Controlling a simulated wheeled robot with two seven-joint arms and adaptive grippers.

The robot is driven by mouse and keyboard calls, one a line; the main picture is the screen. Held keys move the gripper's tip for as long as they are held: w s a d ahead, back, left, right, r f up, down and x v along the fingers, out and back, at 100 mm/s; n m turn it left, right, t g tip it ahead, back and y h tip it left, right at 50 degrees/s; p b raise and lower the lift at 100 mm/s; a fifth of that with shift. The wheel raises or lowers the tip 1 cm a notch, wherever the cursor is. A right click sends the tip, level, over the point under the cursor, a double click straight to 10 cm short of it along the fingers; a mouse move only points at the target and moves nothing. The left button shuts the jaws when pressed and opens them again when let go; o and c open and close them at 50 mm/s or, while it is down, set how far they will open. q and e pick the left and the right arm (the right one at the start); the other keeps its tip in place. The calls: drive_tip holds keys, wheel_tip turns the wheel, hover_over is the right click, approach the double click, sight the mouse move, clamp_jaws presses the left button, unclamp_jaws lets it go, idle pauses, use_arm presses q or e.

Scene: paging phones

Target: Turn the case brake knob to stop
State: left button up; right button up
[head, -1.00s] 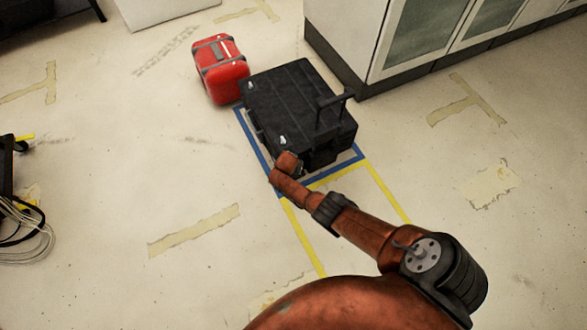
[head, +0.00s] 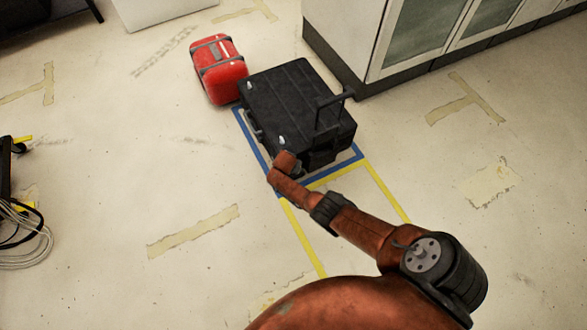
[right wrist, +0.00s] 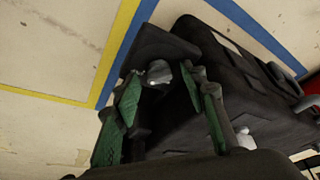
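The black wheeled case (head: 295,95) lies on the floor with its pull handle (head: 330,105) raised at its right end. Its dark side also shows in the right wrist view (right wrist: 235,85). My right gripper (right wrist: 168,82) is at the near lower end of the case, its green-padded fingers spread apart. A small grey rounded part, probably the brake knob (right wrist: 158,72), shows between the fingertips; I cannot tell whether they touch it. Its setting is not readable. In the head view my right arm hides this spot. My left gripper is not in view.
A red case (head: 218,70) stands close to the black case's upper left. A white cabinet (head: 350,40) stands behind on the right. Blue tape (head: 250,140) borders the case and yellow tape (head: 388,195) continues nearer.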

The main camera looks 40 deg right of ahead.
drive_tip(key=shift+v, duration=0.85)
drive_tip(key=v, duration=1)
drive_tip(key=shift+r, duration=0.2)
